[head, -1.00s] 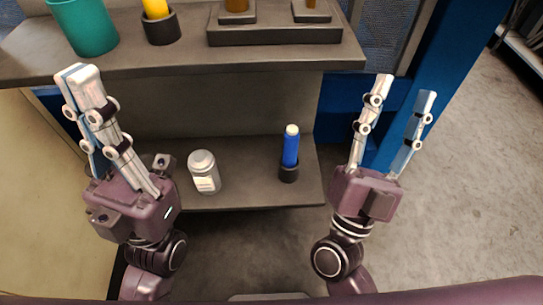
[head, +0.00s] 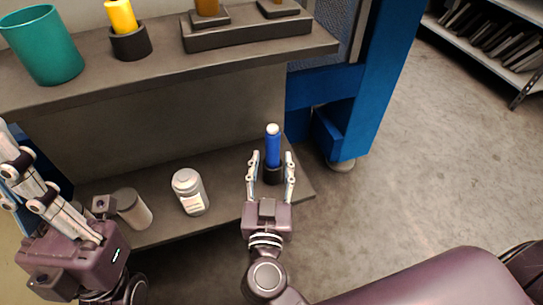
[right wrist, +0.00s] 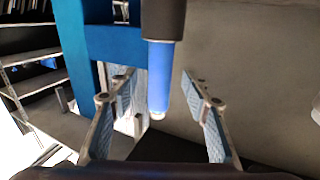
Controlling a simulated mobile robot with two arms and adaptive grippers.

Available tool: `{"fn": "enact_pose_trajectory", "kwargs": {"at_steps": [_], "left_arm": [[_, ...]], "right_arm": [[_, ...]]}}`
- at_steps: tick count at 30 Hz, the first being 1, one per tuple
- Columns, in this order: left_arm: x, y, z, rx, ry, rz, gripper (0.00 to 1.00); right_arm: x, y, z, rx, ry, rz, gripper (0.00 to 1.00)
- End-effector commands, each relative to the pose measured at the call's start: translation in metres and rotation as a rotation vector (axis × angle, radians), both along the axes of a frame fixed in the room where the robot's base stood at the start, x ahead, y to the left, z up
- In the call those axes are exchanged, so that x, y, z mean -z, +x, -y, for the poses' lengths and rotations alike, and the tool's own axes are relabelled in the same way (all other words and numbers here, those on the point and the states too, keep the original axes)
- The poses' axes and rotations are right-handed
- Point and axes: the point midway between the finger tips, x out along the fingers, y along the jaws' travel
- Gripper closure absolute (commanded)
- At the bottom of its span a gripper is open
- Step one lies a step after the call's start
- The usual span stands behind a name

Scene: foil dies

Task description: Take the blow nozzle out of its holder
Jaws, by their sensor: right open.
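A blue stick with a white tip, which looks like the blow nozzle (head: 273,147), stands upright in a dark round holder (head: 273,175) on the lower shelf. My right gripper (head: 271,158) is open, with one finger on each side of the nozzle and no visible contact. In the right wrist view the picture is upside down: the nozzle (right wrist: 160,78) hangs below the holder (right wrist: 163,20), between the two spread fingers (right wrist: 157,88). My left gripper (head: 15,175) is at the left edge, away from the nozzle; its finger gap is unclear.
A white-grey bottle (head: 190,191) and a pale cylinder (head: 132,209) stand on the lower shelf (head: 229,192), left of the nozzle. The upper shelf (head: 100,77) overhangs behind, with a teal cup (head: 43,45) and a yellow stick (head: 121,16) in a dark holder. A blue post (head: 375,85) rises at the right.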

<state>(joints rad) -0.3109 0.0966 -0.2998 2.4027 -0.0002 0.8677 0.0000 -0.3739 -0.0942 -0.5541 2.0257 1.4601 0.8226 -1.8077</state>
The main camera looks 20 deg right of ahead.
Motion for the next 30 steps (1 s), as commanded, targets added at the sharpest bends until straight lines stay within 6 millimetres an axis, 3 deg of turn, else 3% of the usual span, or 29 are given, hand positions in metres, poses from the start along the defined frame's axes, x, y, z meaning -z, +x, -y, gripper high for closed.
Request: {"fn": "enact_pose_trajectory", "kwargs": {"at_steps": [9, 18, 30], "left_arm": [[-0.013, -0.001, 0.001, -0.005, 0.001, 0.092, 1.00], [-0.016, 0.000, 0.002, -0.004, 0.003, 0.093, 1.00], [-0.015, 0.000, 0.002, -0.004, 0.003, 0.093, 1.00]], "right_arm": [[-0.002, 0.037, 0.013, 0.001, 0.002, 0.004, 0.56], [-0.003, 0.040, 0.015, 0.000, 0.001, 0.001, 0.57], [-0.003, 0.039, 0.015, 0.000, 0.000, 0.002, 1.00]]}}
